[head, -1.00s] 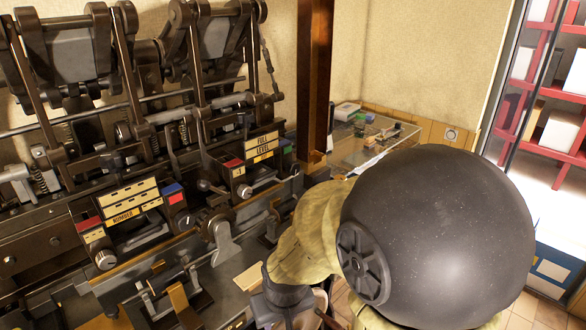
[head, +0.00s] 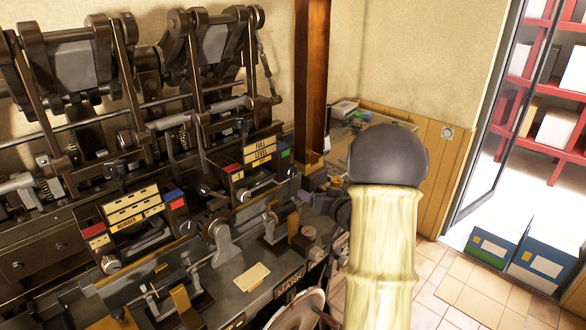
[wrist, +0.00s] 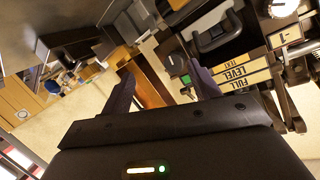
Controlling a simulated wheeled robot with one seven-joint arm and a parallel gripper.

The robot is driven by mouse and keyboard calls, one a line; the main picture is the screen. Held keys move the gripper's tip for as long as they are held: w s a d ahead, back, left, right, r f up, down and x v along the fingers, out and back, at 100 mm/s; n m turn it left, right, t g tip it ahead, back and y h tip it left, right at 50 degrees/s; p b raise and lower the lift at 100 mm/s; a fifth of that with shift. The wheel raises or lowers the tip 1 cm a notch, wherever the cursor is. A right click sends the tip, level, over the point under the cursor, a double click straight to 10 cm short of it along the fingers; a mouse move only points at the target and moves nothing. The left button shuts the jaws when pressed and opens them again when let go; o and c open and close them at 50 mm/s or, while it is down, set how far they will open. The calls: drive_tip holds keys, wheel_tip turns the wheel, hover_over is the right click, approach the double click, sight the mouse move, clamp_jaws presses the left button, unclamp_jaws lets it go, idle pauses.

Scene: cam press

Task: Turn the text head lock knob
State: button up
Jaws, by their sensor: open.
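Two numbering heads sit on the press in the head view. The right one has yellow FULL LEVEL TEXT plates (head: 261,151), also in the wrist view (wrist: 247,72). A silver knob (head: 243,193) is on its lower front; a silver knob (wrist: 284,8) shows at the top right of the wrist view. A dark round knob (wrist: 176,66) shows beside a green block. I cannot tell which is the text head lock knob. My gripper (wrist: 163,86) is open and empty, its fingertips apart from the plates. In the head view my arm hides it.
The left head (head: 133,211) carries a similar silver knob (head: 111,264). Press levers and rods rise behind. A brown post (head: 312,80) stands right of the heads. The floor between is clear.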

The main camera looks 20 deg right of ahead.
sight(294, 172)
drive_tip(key=s+d+r+t+y+p, duration=0.1)
drive_tip(key=s+d+t+y, duration=0.1)
drive_tip(key=d+y, duration=0.3)
drive_tip(key=shift+s+r, duration=0.15)
drive_tip(key=shift+s, duration=0.55)
drive_tip(key=shift+w, duration=0.1)
drive_tip(key=p+x, duration=0.6)
drive_tip(key=x, duration=1.1)
drive_tip(key=shift+w, duration=0.2)
drive_tip(key=shift+c, duration=0.2)
drive_tip(key=c, duration=0.9)
